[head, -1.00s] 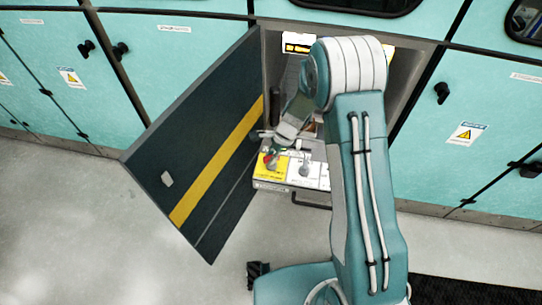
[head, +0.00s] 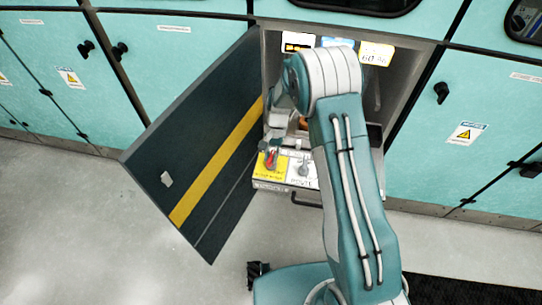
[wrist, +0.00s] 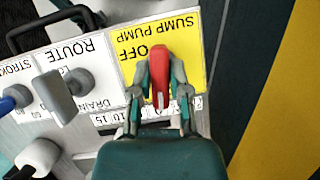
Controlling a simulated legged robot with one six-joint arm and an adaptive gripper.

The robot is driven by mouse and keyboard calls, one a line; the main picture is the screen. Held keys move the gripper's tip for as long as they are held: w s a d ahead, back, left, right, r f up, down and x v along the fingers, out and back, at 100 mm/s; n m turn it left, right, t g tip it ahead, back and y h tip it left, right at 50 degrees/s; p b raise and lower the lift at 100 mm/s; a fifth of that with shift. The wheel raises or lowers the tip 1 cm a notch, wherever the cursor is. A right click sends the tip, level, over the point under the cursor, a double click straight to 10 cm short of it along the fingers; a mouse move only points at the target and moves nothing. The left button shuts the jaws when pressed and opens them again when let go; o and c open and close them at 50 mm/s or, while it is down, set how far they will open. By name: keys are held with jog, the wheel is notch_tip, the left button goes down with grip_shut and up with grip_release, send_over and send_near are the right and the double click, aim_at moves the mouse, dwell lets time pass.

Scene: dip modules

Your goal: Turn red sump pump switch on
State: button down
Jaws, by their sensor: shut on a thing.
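The red sump pump switch (wrist: 159,75) stands on a yellow plate (wrist: 189,50) lettered SUMP PUMP, with OFF beside the handle. The lettering is upside down in the wrist view. My gripper (wrist: 160,92) is shut on the red handle, one finger on each side. The handle lies nearly upright in that picture; any ON marking is hidden. In the head view the red switch (head: 270,158) shows at the left of the panel front, with my arm reaching down to it from the right.
A grey ROUTE switch (wrist: 63,95) sits beside the yellow plate, with a blue knob (wrist: 14,97) beyond it. The open dark door (head: 205,150) with a yellow stripe stands close on the left. A black handle (wrist: 52,24) projects from the panel edge.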

jog(key=shift+w+n+h, duration=0.15)
jog(key=shift+n+h, duration=0.15)
jog(key=shift+n, duration=0.5)
jog(key=c, duration=0.6)
grip_release()
jog(key=a+v, duration=0.1)
jog(key=v, duration=1)
jog(key=shift+w+d+r, duration=0.3)
jog(key=shift+d+r, duration=0.05)
jog(key=shift+d, duration=0.05)
